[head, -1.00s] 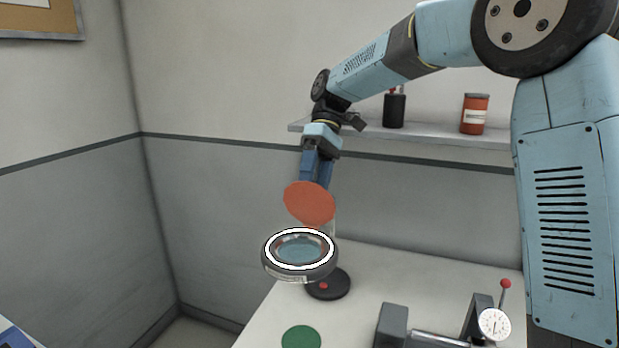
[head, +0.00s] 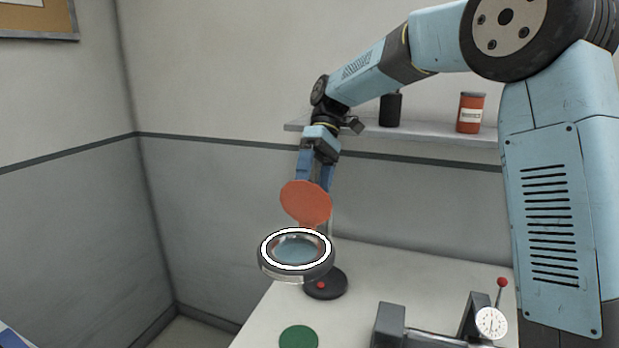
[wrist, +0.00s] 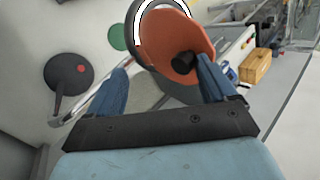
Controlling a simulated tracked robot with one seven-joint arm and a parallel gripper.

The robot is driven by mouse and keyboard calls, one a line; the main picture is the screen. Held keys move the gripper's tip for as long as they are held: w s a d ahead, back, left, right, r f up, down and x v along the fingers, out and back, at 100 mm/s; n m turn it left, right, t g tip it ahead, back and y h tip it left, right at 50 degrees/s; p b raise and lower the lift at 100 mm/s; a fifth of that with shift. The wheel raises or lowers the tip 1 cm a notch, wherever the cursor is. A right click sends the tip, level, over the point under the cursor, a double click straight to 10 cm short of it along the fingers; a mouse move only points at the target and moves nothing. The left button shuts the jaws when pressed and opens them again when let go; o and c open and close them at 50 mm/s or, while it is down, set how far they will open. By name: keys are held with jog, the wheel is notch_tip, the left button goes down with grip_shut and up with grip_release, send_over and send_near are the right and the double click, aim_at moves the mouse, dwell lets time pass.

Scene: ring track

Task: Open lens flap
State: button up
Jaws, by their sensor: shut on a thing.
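The lens flap (head: 305,203), an orange-red disc, stands raised and tilted behind the round lens (head: 296,250) with its white ring and dark rim. In the wrist view the flap (wrist: 168,45) shows its back with a black knob (wrist: 184,65). My gripper (head: 313,180) is behind the flap, its blue fingers spread. In the wrist view my gripper (wrist: 163,64) has the knob between its fingers, close to the right one, with a visible gap to the left one. The flap hides the fingertips in the head view.
The lens stands above a round black base (head: 325,284) with a red button on the white table (head: 260,325). A green disc (head: 299,338) lies in front. A dial gauge (head: 491,322) and grey fixture are at right. A shelf (head: 420,132) holds two containers behind.

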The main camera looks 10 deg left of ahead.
jog(key=shift+f, duration=0.3)
jog(key=shift+w+r, duration=0.3)
jog(key=shift+w, duration=0.05)
jog(key=shift+c, duration=0.9)
jog(key=v, duration=1.3)
jog(key=shift+r, duration=0.2)
